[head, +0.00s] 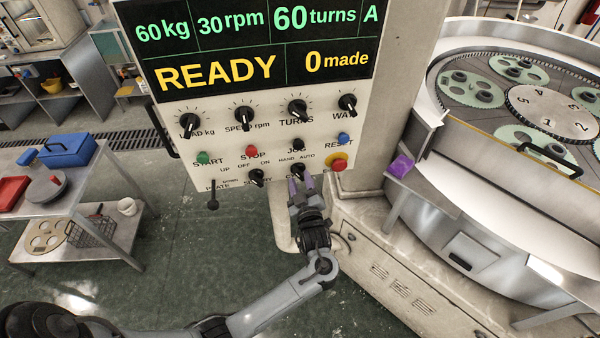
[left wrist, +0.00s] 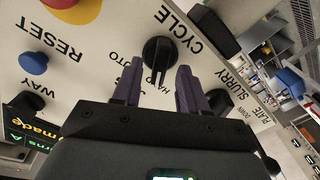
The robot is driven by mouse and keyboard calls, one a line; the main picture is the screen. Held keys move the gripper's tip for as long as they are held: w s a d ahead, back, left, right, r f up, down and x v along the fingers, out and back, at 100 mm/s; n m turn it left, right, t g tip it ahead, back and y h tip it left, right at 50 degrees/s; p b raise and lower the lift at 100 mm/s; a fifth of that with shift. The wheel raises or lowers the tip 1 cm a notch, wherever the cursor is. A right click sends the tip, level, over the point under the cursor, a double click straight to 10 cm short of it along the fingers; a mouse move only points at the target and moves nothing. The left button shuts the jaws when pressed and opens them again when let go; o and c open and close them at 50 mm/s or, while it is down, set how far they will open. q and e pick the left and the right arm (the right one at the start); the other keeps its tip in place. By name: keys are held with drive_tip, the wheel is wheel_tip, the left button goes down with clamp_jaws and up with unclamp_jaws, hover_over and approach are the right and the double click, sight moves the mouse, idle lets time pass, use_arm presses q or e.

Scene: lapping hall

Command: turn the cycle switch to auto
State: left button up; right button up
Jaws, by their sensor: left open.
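The cycle switch (head: 297,169) is a black knob low on the white control panel, under the HAND and AUTO labels. In the left wrist view the knob (left wrist: 158,50) has CYCLE printed beside it, and its pale pointer line appears to face HAND. My left gripper (head: 301,186) is just in front of the knob in the head view. Its purple fingers (left wrist: 158,76) are open, one to each side of the knob in the left wrist view, and nothing is held between them. I cannot tell whether a finger touches it. My right gripper is not in view.
The display (head: 250,45) reads READY and 0 made. The lapping machine (head: 470,210) stands at right, a steel table (head: 95,180) at left.

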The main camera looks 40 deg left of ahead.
use_arm(q)
drive_tip(key=shift+x, duration=0.9)
drive_tip(key=shift+d, duration=0.1)
clamp_jaws()
